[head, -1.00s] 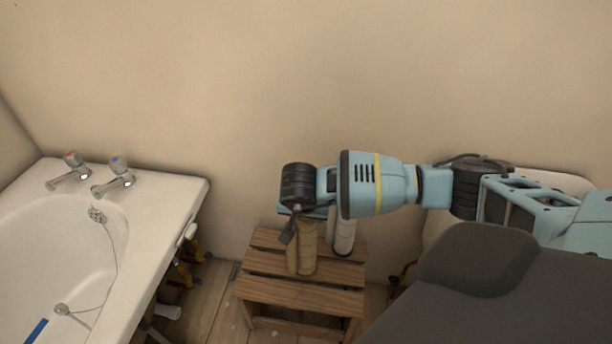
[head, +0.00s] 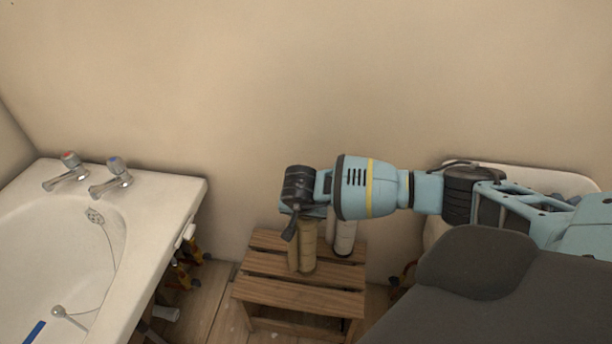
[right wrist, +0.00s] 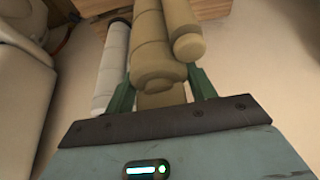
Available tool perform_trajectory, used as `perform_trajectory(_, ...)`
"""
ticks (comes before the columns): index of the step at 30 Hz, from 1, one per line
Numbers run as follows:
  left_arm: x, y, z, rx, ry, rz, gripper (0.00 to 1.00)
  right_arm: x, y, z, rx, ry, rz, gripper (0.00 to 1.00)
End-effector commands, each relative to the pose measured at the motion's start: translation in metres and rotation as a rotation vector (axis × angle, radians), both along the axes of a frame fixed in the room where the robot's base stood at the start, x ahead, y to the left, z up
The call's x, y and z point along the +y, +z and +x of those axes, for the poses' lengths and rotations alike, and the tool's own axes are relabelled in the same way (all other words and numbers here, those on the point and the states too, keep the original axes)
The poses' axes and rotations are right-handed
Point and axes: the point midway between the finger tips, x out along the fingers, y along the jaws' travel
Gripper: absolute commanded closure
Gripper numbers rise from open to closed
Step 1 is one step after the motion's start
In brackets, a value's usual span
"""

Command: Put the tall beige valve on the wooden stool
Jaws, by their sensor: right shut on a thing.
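The tall beige valve (head: 303,247) is upright at the wooden stool (head: 290,296), over its slatted top. I cannot tell whether its base touches the slats. My right gripper, at the end of the arm from the right, is at the valve's upper part. In the right wrist view the valve (right wrist: 151,58) is between the green fingers of the right gripper (right wrist: 160,88), which is shut on it. My left gripper is in no view.
A white cylinder (head: 343,238) stands just right of the valve on the stool, also in the right wrist view (right wrist: 112,65). A white bathtub (head: 160,225) with two taps is at left. The stool's front slats are clear.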

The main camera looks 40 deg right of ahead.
Motion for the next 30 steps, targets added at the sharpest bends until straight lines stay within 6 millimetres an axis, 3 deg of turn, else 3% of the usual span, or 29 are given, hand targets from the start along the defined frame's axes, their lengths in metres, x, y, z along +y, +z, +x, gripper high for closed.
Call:
perform_trajectory(5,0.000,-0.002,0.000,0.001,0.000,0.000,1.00,0.000,-0.003,0.000,-0.002,-0.001,0.000,0.97)
perform_trajectory(6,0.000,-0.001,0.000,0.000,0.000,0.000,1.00,0.000,-0.003,0.000,0.000,0.000,0.000,0.40)
perform_trajectory(10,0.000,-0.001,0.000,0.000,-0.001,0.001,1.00,0.000,-0.003,0.000,0.000,0.000,0.000,0.23)
perform_trajectory(22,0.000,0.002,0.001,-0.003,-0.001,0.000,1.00,0.001,0.005,0.000,-0.002,0.001,0.000,0.23)
perform_trajectory(30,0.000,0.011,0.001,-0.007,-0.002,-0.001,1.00,0.015,0.050,-0.012,-0.005,0.002,0.000,0.23)
